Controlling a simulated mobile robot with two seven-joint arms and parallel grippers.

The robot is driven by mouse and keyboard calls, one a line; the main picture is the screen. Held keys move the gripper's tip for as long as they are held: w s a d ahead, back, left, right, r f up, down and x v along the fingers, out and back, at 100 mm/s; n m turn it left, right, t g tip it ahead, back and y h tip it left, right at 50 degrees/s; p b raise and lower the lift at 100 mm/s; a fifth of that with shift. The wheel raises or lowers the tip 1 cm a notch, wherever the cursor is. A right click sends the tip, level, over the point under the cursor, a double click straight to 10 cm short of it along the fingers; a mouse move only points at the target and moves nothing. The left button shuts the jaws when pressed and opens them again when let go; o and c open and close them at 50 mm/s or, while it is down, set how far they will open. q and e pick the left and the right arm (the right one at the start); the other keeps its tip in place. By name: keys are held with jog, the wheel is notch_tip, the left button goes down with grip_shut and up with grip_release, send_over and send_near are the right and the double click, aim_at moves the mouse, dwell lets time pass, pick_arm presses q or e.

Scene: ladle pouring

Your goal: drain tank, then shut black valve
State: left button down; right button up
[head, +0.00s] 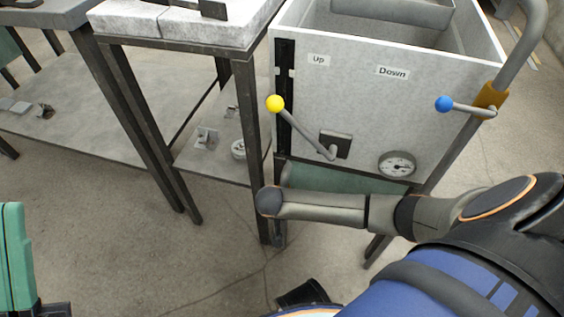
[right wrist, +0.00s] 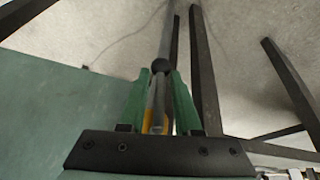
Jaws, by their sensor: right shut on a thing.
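The grey tank (head: 350,85) stands at upper right in the head view, with "Up" and "Down" labels. A lever with a yellow knob (head: 275,103) slants up-left on its front. A blue-knobbed lever (head: 444,104) sits on the pipe at right. In the right wrist view, my right gripper (right wrist: 160,85) is shut with green fingers on the black-knobbed valve lever (right wrist: 160,66); orange shows between the fingers. In the head view that gripper and valve are hidden. My left gripper (head: 14,258) shows only partly at the left edge; its opening is unclear.
A round gauge (head: 397,164) is on the tank's lower front. A dark-framed table (head: 175,42) with a pale stone top stands left of the tank, with a lower shelf holding small parts. Dark table legs show in the wrist view. The floor (head: 130,250) at lower left is clear.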

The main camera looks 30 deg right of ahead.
grip_shut()
dwell(0.9)
